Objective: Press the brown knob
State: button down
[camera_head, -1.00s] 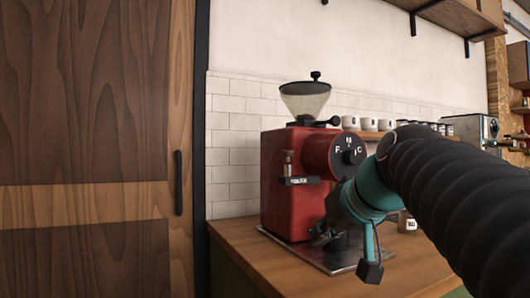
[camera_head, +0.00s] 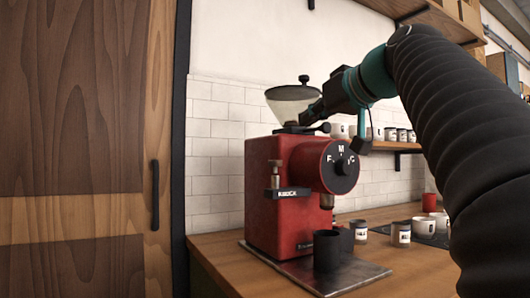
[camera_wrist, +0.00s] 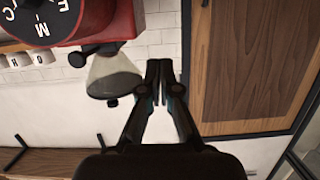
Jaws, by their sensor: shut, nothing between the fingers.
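The red grinder (camera_head: 272,215) stands on the counter in the head view. A small brownish knob (camera_head: 275,168) sits on top of a short upright post on its front left, above a dark bracket with a label. My gripper (camera_head: 306,116) is up beside the clear hopper (camera_head: 290,103), above and to the right of the knob, apart from it. In the wrist view my gripper (camera_wrist: 160,68) is shut and empty, with the fingertips together. The hopper (camera_wrist: 113,78) and the grinder's red body (camera_wrist: 100,22) show upside down there, but the brown knob is not visible.
A black dial (camera_head: 342,167) is on the grinder's round front. Several white cups (camera_head: 340,131) line the shelf behind. A wooden door (camera_head: 75,150) is at the left.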

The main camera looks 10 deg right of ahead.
jog(key=p, duration=0.1)
send_over(275, 163)
jog(key=d, duration=0.2)
notch_tip(275, 163, down, 2)
jog(key=shift+s+a+f+b, duration=0.15)
jog(key=shift+f+b, duration=0.15)
jog(key=shift+f, duration=0.85)
jog(key=shift+s+a+f+b, duration=0.1)
jog(key=shift+f+b, duration=0.2)
jog(key=shift+f, duration=0.8)
jog(key=shift+f+b, duration=0.9)
jog(key=shift+f, duration=0.05)
